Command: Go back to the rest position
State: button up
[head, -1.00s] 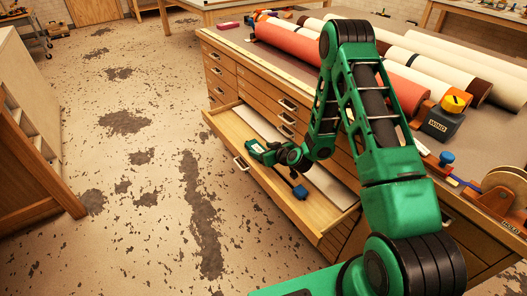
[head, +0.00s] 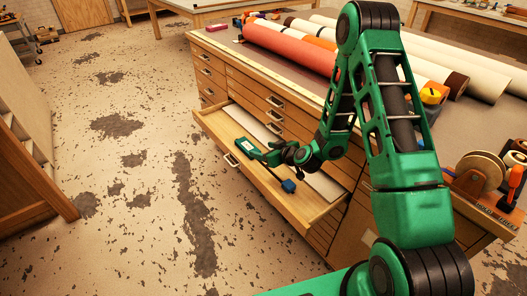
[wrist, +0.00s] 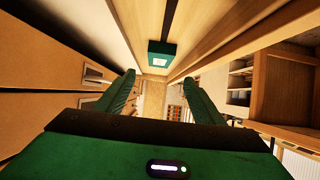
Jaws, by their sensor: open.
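My gripper (head: 266,157) is low over the open drawer (head: 222,132) of the wooden cabinet, in the head view. Its two green fingers stand apart in the wrist view (wrist: 161,92), with nothing between them. A small teal box (head: 245,147) lies in the drawer just beyond the fingertips. In the wrist view the box (wrist: 162,50) shows a white label and sits ahead of the fingers, apart from them. My arm is folded, with its elbow high over the cabinet's top.
The cabinet top carries a red roll (head: 290,48) and several pale rolls. A tape dispenser (head: 478,180) stands at the right edge. The open drawer sticks out over the floor. Free floor (head: 130,190) lies to the left, with a wooden unit (head: 35,165) at the far left.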

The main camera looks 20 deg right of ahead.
jog(key=s+a+r+n+g, duration=0.1)
jog(key=s+r+g, duration=0.35)
jog(key=r, duration=0.85)
jog(key=s+d+r+m+g+h, duration=0.1)
jog(key=s+d+r+m+h, duration=0.15)
jog(key=s+r, duration=0.4)
jog(key=s+d+r+m+g+h, duration=0.1)
jog(key=s+d+r, duration=0.25)
jog(key=s, duration=0.55)
jog(key=s+d+r+m+h, duration=0.1)
jog(key=s+d+r+m, duration=0.1)
jog(key=s+d+r, duration=0.35)
jog(key=s+d+f+m+g, duration=0.1)
jog(key=s+d+m+g, duration=0.1)
jog(key=s+d, duration=0.3)
jog(key=s+d+f+m+g, duration=0.2)
jog(key=s+d+m+g, duration=0.1)
jog(key=s, duration=1.1)
jog(key=shift+s+d+m, duration=0.2)
jog(key=shift+d+m, duration=0.45)
jog(key=shift+d, duration=0.4)
jog(key=shift+f, duration=0.1)
